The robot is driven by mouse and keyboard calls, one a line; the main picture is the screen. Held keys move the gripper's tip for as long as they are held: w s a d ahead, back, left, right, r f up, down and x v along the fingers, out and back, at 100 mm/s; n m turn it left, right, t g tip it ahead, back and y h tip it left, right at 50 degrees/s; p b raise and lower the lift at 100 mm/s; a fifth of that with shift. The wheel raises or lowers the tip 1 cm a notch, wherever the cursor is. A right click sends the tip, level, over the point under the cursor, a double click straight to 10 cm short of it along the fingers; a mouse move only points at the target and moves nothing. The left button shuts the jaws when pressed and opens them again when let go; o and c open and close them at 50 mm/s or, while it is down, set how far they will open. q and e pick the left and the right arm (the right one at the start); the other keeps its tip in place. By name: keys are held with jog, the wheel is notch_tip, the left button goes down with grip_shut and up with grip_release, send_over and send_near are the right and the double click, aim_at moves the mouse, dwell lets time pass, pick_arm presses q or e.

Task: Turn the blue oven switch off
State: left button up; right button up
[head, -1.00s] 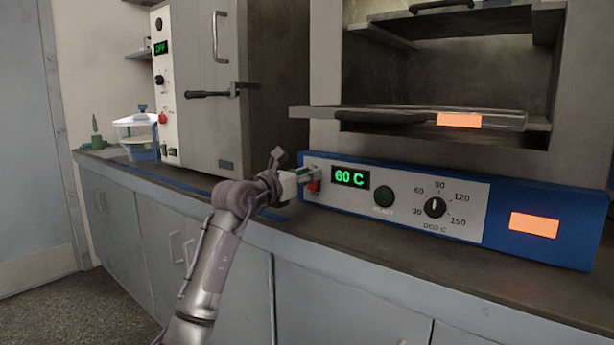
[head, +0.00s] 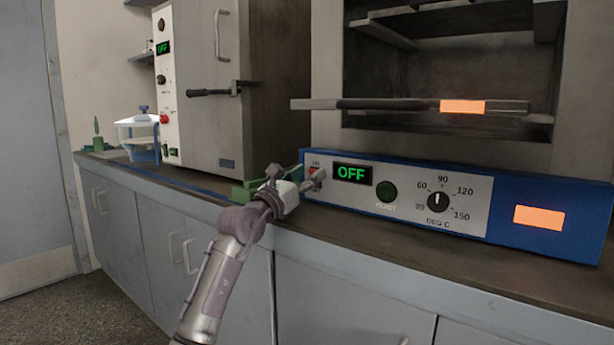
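The blue oven (head: 550,190) stands on the counter at the right, and its display (head: 352,173) reads OFF in green. The red switch (head: 314,172) sits at the left end of its white panel, partly hidden by my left gripper. My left gripper (head: 316,180) has its fingertips at the switch, touching or very close to it. I cannot tell how far its fingers are apart. My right gripper is not in view.
Counter (head: 400,225) in front is clear.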

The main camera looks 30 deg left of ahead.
pick_arm(q)
jog(key=d+v, duration=0.1)
jog(key=v, duration=1.1)
jog(key=shift+a, duration=0.45)
